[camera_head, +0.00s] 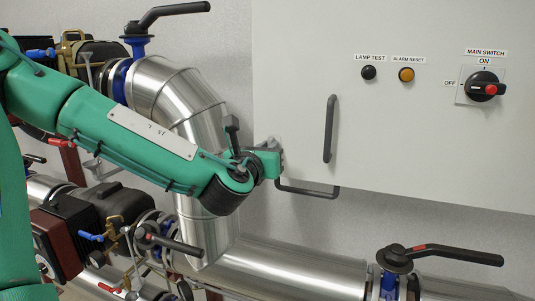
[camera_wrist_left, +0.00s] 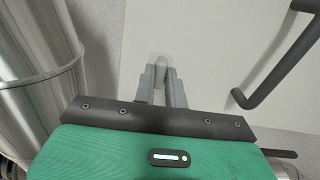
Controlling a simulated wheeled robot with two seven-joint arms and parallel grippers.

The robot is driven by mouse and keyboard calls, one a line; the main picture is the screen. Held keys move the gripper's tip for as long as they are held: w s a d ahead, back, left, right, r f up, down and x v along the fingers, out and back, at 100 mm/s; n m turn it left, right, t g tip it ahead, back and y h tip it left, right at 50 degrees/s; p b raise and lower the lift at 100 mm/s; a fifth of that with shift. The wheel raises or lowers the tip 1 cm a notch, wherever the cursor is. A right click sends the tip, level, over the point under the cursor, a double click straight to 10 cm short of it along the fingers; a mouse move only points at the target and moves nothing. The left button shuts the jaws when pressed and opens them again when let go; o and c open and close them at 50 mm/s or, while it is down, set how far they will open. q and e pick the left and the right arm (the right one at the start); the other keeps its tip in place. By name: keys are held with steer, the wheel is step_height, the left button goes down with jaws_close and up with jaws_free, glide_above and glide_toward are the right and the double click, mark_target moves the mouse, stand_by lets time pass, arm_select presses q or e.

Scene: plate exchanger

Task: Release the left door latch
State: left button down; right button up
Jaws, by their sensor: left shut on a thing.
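The grey cabinet door (camera_head: 420,150) has a small latch (camera_wrist_left: 161,70) near its lower left edge. My left gripper (camera_head: 279,158) reaches in from the left and is at that edge. In the left wrist view its two grey fingers (camera_wrist_left: 161,86) are closed around the small grey latch, which sticks out from a pale plate on the cabinet. In the head view the gripper mostly hides the latch. My right gripper is in neither view.
A vertical black door handle (camera_head: 330,128) is right of my left gripper, and a dark bar handle (camera_head: 308,191) lies just below it. A large silver pipe (camera_head: 180,95) stands behind my left arm. A black valve lever (camera_head: 440,256) is at lower right.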

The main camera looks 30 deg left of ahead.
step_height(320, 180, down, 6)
steer(key=b, duration=0.5)
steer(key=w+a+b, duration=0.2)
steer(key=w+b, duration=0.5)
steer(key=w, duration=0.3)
arm_select(q)
steer(key=shift+n+b, duration=3.55)
steer(key=shift+n, duration=5.25)
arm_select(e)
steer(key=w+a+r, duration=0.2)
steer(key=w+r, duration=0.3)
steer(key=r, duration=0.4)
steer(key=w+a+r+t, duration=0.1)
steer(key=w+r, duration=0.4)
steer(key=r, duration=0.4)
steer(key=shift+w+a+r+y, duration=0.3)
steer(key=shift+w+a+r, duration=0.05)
arm_select(q)
steer(key=c, duration=1.5)
jaws_free()
steer(key=shift+o, duration=0.2)
